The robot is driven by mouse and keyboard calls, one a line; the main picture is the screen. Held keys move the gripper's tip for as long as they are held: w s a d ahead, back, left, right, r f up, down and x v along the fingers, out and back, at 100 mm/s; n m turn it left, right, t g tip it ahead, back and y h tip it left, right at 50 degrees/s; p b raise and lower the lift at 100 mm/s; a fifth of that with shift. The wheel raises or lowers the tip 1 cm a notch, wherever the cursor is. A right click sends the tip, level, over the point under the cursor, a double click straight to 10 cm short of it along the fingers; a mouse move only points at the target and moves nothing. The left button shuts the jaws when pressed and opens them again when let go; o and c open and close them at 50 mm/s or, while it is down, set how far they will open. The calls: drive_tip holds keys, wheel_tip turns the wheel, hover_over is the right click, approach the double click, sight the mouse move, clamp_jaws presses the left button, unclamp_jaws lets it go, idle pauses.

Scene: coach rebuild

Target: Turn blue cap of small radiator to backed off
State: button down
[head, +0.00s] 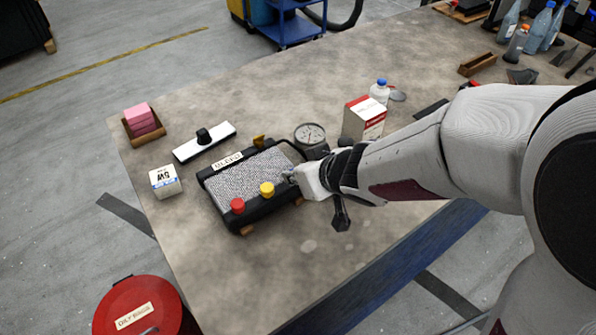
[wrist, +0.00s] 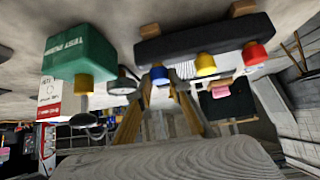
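The small radiator (head: 248,175) lies on the bench, a black frame around a grey mesh core, with a label at its far edge. Its red cap (head: 237,205) and yellow cap (head: 267,189) show along the near side. In the wrist view the radiator (wrist: 195,42) is seen with its blue cap (wrist: 158,73), yellow cap (wrist: 205,65) and red cap (wrist: 254,53) in a row. My gripper (head: 291,176) is at the blue cap's end and hides that cap in the head view. In the wrist view its fingers (wrist: 162,88) stand apart, the blue cap just beyond their tips; contact cannot be told.
A green box (wrist: 78,57) stands close beside the radiator in the wrist view. A round gauge (head: 310,134) and a red-and-white carton (head: 364,120) are behind my gripper. A white block (head: 165,181) and a white bar (head: 205,144) lie left. The bench front is clear.

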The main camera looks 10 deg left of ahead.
drive_tip(key=shift+w+d+n+g+y, duration=0.15)
drive_tip(key=shift+n+g+y, duration=0.45)
drive_tip(key=shift+n, duration=0.45)
drive_tip(key=shift+w+d+n+g+y, duration=0.1)
drive_tip(key=shift+n+g+y, duration=0.3)
drive_tip(key=shift+n+g, duration=0.5)
drive_tip(key=shift+w+n+g, duration=0.1)
drive_tip(key=shift+n+g, duration=0.2)
drive_tip(key=shift+n, duration=0.55)
drive_tip(key=n+g, duration=0.1)
drive_tip(key=n, duration=0.1)
drive_tip(key=n+g, duration=0.1)
drive_tip(key=n+g+y, duration=0.1)
drive_tip(key=n+g, duration=0.1)
drive_tip(key=shift+w+n, duration=0.3)
drive_tip(key=n+g, duration=0.1)
drive_tip(key=n, duration=0.1)
drive_tip(key=n+g+h, duration=0.1)
drive_tip(key=g, duration=0.1)
drive_tip(key=n+g, duration=0.1)
drive_tip(key=n, duration=0.1)
drive_tip(key=shift+w+a+n+h, duration=0.15)
drive_tip(key=shift+w+n+h, duration=0.15)
drive_tip(key=shift+w+a+n+g+h, duration=0.15)
drive_tip(key=shift+n+g+h, duration=0.7)
drive_tip(key=shift+n, duration=0.6)
drive_tip(key=shift+a+n+g+h, duration=0.15)
drive_tip(key=shift+n+g+h, duration=0.65)
drive_tip(key=shift+n, duration=0.65)
